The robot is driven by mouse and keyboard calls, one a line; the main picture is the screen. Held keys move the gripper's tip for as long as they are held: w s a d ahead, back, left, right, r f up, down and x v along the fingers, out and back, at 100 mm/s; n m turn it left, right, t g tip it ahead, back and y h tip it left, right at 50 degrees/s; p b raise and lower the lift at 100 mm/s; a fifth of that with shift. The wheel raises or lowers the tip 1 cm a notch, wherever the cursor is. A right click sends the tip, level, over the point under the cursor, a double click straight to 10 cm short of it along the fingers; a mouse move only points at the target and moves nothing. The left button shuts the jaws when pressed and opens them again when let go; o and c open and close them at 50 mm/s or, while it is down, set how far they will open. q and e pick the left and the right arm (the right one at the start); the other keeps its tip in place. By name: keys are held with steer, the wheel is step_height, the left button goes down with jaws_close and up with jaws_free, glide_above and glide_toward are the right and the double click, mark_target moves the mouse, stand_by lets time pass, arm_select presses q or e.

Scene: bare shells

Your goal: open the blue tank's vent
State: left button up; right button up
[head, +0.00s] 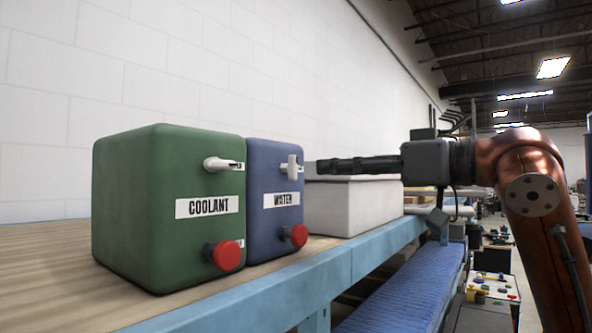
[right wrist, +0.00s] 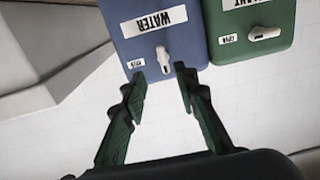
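The blue tank (head: 265,215), labelled WATER, stands on the bench; it also shows upside down in the right wrist view (right wrist: 190,45). Its vent has a white lever (head: 291,167), which stands roughly upright in the head view. The lever also shows in the right wrist view (right wrist: 165,62), just beyond and between my fingertips. My right gripper (head: 322,166) comes in from the right and points at the lever, close but apparently not touching. In the right wrist view its fingers (right wrist: 161,76) are spread and empty. My left gripper is not in view.
The green COOLANT tank (head: 150,215) stands close against the blue one; its white lever (head: 223,164) lies sideways. Red knobs (head: 226,255) stick out low on both tanks. A grey box (head: 350,205) sits right of the blue tank. A white wall (head: 200,70) rises behind.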

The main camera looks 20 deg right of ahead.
mark_target(297, 166)
steer(key=w+a, duration=0.2)
steer(key=shift+a+r+p, duration=0.35)
steer(key=shift+r, duration=0.05)
steer(key=x, duration=0.2)
steer(key=shift+w+f, duration=0.1)
steer(key=shift+w, duration=0.25)
steer(key=shift+w+a, duration=0.5)
jaws_close()
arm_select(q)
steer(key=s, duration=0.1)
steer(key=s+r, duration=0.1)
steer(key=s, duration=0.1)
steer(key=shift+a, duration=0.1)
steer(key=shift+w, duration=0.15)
